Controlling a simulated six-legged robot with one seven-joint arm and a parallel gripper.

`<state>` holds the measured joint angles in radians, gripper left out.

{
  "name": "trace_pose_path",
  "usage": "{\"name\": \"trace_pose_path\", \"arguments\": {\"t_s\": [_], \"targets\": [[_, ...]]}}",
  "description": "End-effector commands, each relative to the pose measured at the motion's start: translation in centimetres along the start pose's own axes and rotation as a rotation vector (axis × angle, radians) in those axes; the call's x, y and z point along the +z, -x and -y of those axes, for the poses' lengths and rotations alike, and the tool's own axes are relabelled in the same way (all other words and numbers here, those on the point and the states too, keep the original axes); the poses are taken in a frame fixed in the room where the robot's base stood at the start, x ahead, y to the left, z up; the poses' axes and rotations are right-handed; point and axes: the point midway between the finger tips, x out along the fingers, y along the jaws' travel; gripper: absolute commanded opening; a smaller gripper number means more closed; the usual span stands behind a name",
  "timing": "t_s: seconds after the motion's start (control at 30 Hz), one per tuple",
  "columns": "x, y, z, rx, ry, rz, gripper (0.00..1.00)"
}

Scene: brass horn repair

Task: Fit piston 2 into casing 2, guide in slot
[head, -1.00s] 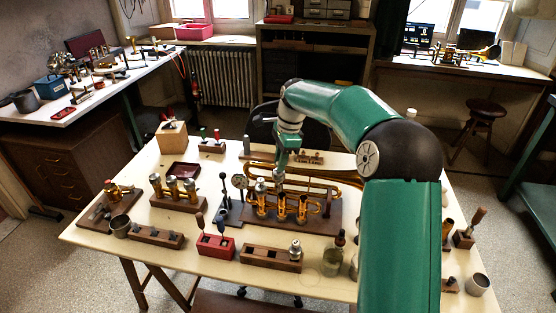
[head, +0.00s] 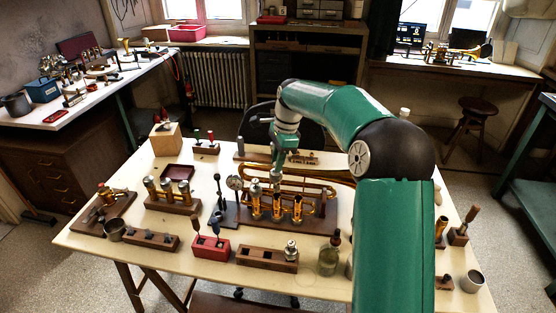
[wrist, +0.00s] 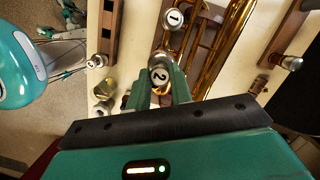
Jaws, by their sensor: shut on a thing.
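The brass horn (head: 318,189) lies on its wooden board (head: 318,225) with three upright casings at its front. Casing 2 (head: 277,208) is the middle one. My gripper (head: 276,177) points down over it, shut on piston 2 (wrist: 160,76), whose cap marked 2 shows between the fingers in the wrist view. In the head view the piston's lower part is small, and I cannot tell whether it has entered the casing. The guide and slot are not distinguishable. A cap marked 1 (wrist: 174,17) shows beside it, over the left casing.
A wooden rack (head: 256,256) in front holds one silver-capped piston (head: 291,250). A red block (head: 211,247) with tools stands left of it. A dial gauge (head: 234,183) stands close left of the casings. A glass bottle (head: 330,255) is at front right.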

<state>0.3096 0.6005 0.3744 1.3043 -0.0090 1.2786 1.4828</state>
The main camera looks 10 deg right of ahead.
Motion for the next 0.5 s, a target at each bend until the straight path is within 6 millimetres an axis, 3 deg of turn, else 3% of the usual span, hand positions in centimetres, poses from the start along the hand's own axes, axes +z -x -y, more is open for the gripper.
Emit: {"name": "trace_pose_path", "arguments": {"t_s": [0.5], "targets": [[-0.2,-1.0,0.0,0.000,0.000,0.000,0.00]]}}
